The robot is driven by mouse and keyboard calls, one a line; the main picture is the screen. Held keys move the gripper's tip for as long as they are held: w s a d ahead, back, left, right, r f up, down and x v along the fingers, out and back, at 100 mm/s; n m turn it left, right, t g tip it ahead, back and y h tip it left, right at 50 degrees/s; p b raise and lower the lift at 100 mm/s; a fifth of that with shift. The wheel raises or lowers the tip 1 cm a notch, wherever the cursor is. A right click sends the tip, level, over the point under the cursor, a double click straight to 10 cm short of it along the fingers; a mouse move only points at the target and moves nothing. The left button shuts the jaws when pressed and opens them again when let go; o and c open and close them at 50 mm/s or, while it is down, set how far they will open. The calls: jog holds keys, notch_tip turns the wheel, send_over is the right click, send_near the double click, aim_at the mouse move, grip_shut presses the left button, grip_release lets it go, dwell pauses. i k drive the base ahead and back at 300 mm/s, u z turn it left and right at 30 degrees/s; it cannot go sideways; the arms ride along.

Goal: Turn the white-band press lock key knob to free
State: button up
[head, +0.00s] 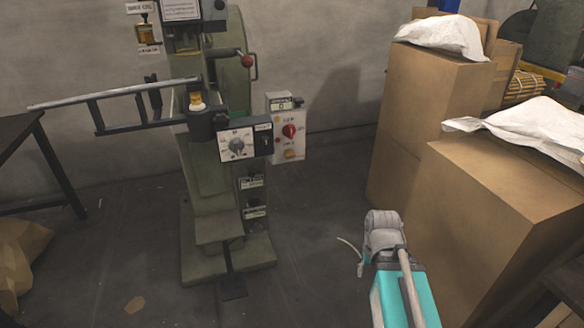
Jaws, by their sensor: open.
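A green press (212,180) stands left of centre against the wall. I cannot make out a white band on it. A control plate (235,134) on its front carries a round grey dial knob (238,147), with a small dark labelled unit (264,141) beside it. A pale box (287,150) right of the press carries a red knob (289,131). The labels are too small to read, so I cannot tell which control is the lock key knob or its setting. Part of my arm shows at lower right, well away from the press; no gripper fingers show.
Tall cardboard boxes (425,115) and (500,205) with white sacks on top crowd the right side. A dark table (20,125) stands at left, with a brown sack (18,255) below it. A long-barred frame (120,95) juts left from the press. Floor before the press is mostly clear.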

aim_at(290, 155)
jog(key=u, duration=0.05)
jog(key=k, duration=1.35)
jog(key=u, duration=0.6)
jog(key=i, duration=1.65)
